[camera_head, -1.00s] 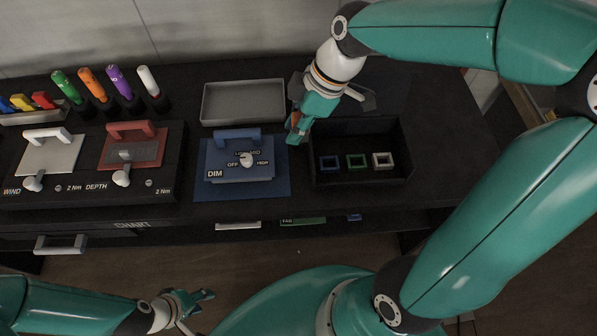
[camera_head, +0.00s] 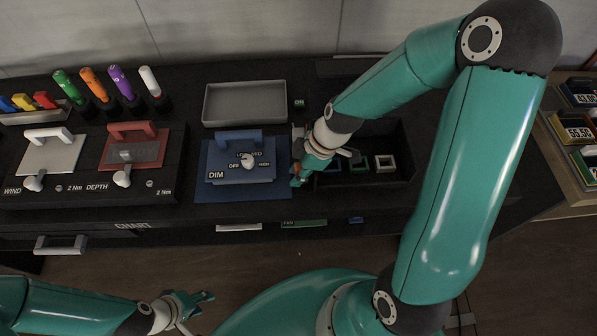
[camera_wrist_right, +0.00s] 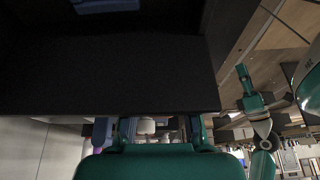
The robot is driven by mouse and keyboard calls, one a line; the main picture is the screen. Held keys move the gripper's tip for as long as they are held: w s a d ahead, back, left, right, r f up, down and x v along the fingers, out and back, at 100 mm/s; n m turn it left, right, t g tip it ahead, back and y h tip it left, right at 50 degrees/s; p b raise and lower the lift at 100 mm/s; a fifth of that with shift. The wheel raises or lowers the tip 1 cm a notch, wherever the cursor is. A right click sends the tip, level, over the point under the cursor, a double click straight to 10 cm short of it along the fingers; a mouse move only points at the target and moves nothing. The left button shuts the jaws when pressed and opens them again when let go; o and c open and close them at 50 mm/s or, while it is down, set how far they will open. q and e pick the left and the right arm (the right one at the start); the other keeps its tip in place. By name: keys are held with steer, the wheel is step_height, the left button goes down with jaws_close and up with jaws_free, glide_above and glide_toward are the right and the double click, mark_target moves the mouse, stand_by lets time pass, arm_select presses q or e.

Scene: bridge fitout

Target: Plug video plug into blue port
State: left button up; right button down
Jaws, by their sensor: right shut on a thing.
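My right gripper (camera_head: 298,174) is at the left wall of a black open box, low over the table, beside the blue DIM panel. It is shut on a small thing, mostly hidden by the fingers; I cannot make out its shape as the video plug. In the right wrist view the fingers (camera_wrist_right: 158,130) show at the bottom edge against a dark wall. The blue port is mostly hidden behind the right gripper in the head view. My left gripper (camera_head: 207,303) is open and empty, low at the front.
The black box (camera_head: 408,150) has raised walls around the ports. The blue DIM panel (camera_head: 215,190) with its handle and knob is close on the left. A grey tray (camera_head: 245,122) lies behind it. WIND and DEPTH panels and several coloured markers stand further left.

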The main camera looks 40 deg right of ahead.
steer(key=shift+f, duration=0.15)
steer(key=shift+f+b, duration=0.25)
steer(key=shift+b, duration=0.1)
steer(key=c, duration=1)
jaws_free()
steer(key=shift+r, duration=0.1)
steer(key=shift+o, duration=0.2)
steer(key=shift+r+p, duration=0.2)
steer(key=shift+p, duration=0.45)
steer(key=shift+d+r, duration=0.2)
steer(key=shift+r, duration=0.05)
steer(key=b+v, duration=0.1)
steer(key=v, duration=1.5)
steer(key=shift+b, duration=0.35)
